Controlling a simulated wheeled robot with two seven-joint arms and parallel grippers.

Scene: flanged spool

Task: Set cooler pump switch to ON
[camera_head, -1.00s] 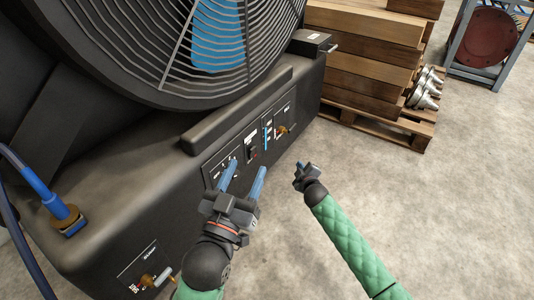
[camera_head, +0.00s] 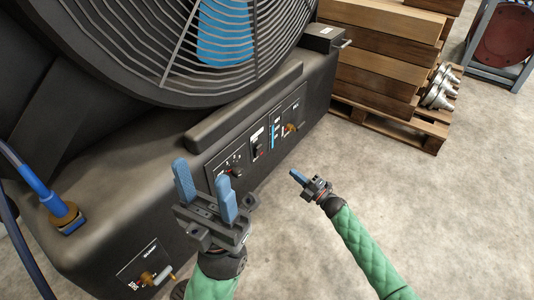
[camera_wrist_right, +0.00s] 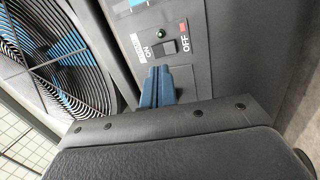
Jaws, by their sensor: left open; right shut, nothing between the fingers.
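The cooler (camera_head: 150,190) is a large dark fan unit with a control panel on its side. The pump switch (camera_head: 257,150) is a small dark rocker on that panel. My left gripper (camera_head: 203,182) is open and empty in front of the cooler's side.
A dark green lamp (camera_wrist_right: 161,33) is by the switch. Other panel controls include a brass valve (camera_head: 291,128) and a knob (camera_head: 236,170). A lower valve (camera_head: 150,278) and a blue hose plug (camera_head: 62,212) are at left.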

